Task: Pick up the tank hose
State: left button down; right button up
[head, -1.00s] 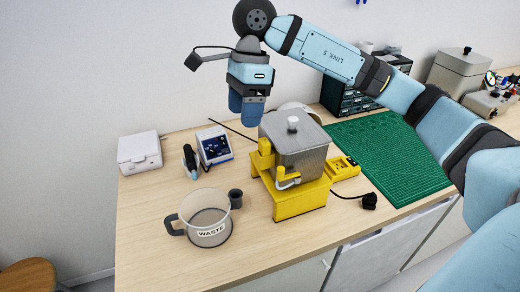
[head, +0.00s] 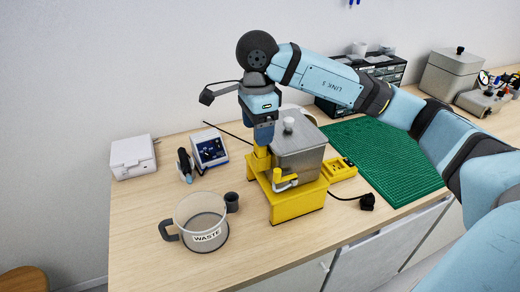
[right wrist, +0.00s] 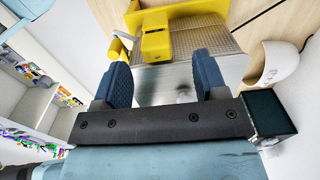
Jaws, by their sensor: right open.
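The grey metal tank (head: 300,158) sits in a yellow stand (head: 300,205) on the bench. A short grey bent tube (head: 286,185), which looks like the tank hose, is at the stand's front with a yellow end piece. The tube also shows near the top of the right wrist view (right wrist: 124,32), beside a yellow block (right wrist: 156,44). My right gripper (head: 264,138) points down at the tank's left side, just above a yellow upright. In the right wrist view its fingers (right wrist: 161,78) are apart, with nothing held between them. My left gripper is out of view.
A clear waste jug (head: 205,222) and a small dark cup (head: 232,202) stand front left. A display unit (head: 210,150) and a white box (head: 133,157) are behind. A green mat (head: 385,155) lies right.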

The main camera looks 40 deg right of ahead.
aim_at(260, 154)
jog(key=f, duration=0.4)
jog(key=shift+s+a+f, duration=0.1)
jog(key=shift+s+f, duration=0.05)
jog(key=shift+s, duration=0.05)
jog(key=c, duration=1)
